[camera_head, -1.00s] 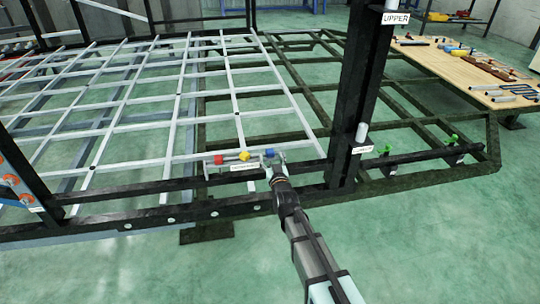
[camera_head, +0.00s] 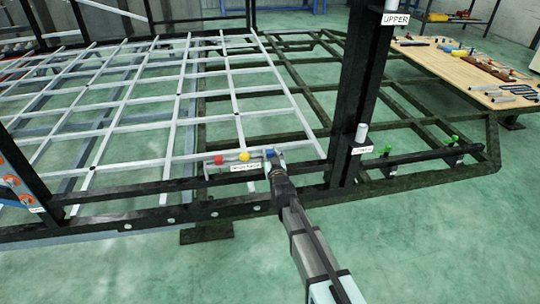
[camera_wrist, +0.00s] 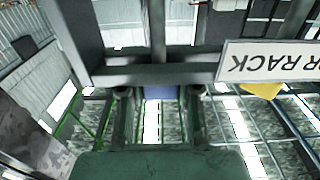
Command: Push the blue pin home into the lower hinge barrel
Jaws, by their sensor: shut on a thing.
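The blue pin (camera_head: 269,153) is at the right end of the pin rack, beside the yellow pin (camera_head: 244,156) and the red one (camera_head: 218,160). My gripper (camera_head: 274,157) is at the rack, shut on the blue pin. In the wrist view the blue pin (camera_wrist: 160,92) shows between my two fingertips (camera_wrist: 158,94); its lower part is hidden. The lower hinge barrel (camera_head: 361,133) is a pale upright cylinder on the black post, to the right of my gripper and apart from it.
The rack label (camera_head: 247,167) is close to my gripper, and large in the wrist view (camera_wrist: 268,62). The black post (camera_head: 358,90) stands to the right, with an UPPER label (camera_head: 396,18). A dark rail (camera_head: 170,212) runs in front. A wooden table (camera_head: 470,65) stands back right.

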